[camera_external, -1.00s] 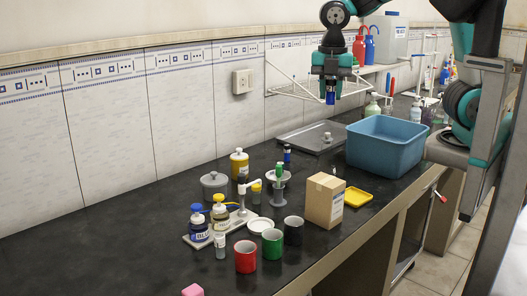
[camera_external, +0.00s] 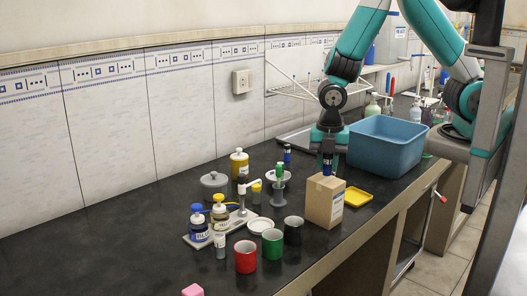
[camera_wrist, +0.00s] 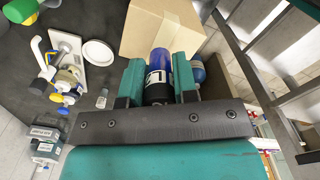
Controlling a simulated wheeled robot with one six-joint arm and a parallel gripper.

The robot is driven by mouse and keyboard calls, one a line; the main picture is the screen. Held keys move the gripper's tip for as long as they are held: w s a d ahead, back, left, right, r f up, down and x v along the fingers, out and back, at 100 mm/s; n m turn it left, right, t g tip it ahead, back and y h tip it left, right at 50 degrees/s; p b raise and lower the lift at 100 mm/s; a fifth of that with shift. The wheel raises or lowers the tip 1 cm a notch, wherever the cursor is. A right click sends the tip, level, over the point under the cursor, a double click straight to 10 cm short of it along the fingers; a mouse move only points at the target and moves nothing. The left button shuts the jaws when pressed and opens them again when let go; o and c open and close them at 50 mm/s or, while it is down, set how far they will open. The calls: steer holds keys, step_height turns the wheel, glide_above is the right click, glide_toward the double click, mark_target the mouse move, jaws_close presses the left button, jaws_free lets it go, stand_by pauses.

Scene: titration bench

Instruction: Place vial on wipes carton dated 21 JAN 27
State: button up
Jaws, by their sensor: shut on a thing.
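My gripper (camera_external: 327,155) is shut on a dark blue vial with a black end (camera_wrist: 158,70), pointing down. The vial also shows in the external view (camera_external: 327,167), low over the far part of the top of a brown cardboard carton (camera_external: 319,205). I cannot tell whether its lower end touches the carton. In the wrist view the carton (camera_wrist: 150,30) lies just beyond the vial's blue end. A pale label (camera_external: 337,208) is on the carton's right face, too small to read, so I cannot confirm the date.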

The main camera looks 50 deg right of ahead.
steer(key=shift+f, duration=0.55)
steer(key=shift+f, duration=0.1)
steer(key=o, duration=0.9)
step_height(320, 180, up, 12)
steer(key=shift+r+b, duration=0.15)
steer(key=shift+b, duration=0.75)
steer(key=s+d+r+m+y, duration=0.4)
steer(key=s+d+r+m, duration=0.3)
steer(key=m, duration=1)
steer(key=s+r, duration=0.1)
steer(key=s, duration=0.2)
steer(key=shift+d, duration=0.2)
